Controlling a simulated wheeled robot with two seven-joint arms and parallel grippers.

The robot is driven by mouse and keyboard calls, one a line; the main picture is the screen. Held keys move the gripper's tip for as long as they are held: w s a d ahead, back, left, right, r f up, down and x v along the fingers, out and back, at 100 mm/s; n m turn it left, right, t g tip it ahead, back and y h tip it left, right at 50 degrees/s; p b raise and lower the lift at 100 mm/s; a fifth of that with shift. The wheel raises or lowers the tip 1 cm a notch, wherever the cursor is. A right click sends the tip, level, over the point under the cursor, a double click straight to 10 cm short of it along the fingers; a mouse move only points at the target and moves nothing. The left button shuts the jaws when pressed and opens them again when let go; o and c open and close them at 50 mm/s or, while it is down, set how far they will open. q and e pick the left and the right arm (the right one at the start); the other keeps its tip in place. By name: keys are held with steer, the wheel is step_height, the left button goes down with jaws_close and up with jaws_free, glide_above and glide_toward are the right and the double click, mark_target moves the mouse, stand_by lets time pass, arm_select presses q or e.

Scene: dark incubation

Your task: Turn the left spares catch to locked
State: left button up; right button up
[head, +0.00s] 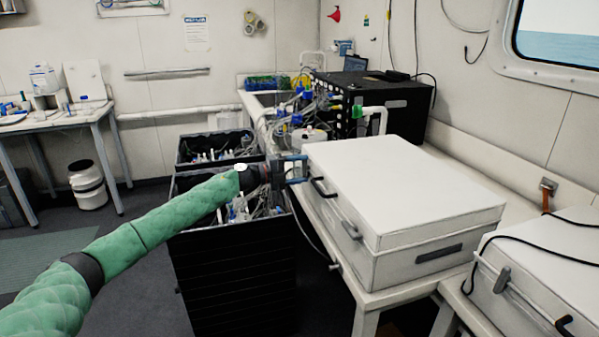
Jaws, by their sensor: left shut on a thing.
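The white spares case (395,190) lies closed on the bench, its front side facing left. A dark handle (322,187) and the nearer catch (350,230) show on that front. My left arm, in a green sleeve, reaches in from the left. My left gripper (297,170) is shut at the far left end of the case front, on the left spares catch. The fingers mostly hide that catch, so its turn position cannot be told. My right gripper is out of view.
Dark crates (235,265) full of bottles and tubing stand below my left arm. A black box (372,105) with cables stands behind the case. A second white case (560,265) with a black cable over it sits at right. The floor at left is mostly clear.

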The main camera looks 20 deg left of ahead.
arm_select(q)
steer(key=shift+f, duration=0.1)
steer(key=o, duration=1)
steer(key=b+v, duration=0.2)
steer(key=v, duration=0.5)
steer(key=shift+s+a, duration=0.25)
steer(key=shift+a, duration=0.1)
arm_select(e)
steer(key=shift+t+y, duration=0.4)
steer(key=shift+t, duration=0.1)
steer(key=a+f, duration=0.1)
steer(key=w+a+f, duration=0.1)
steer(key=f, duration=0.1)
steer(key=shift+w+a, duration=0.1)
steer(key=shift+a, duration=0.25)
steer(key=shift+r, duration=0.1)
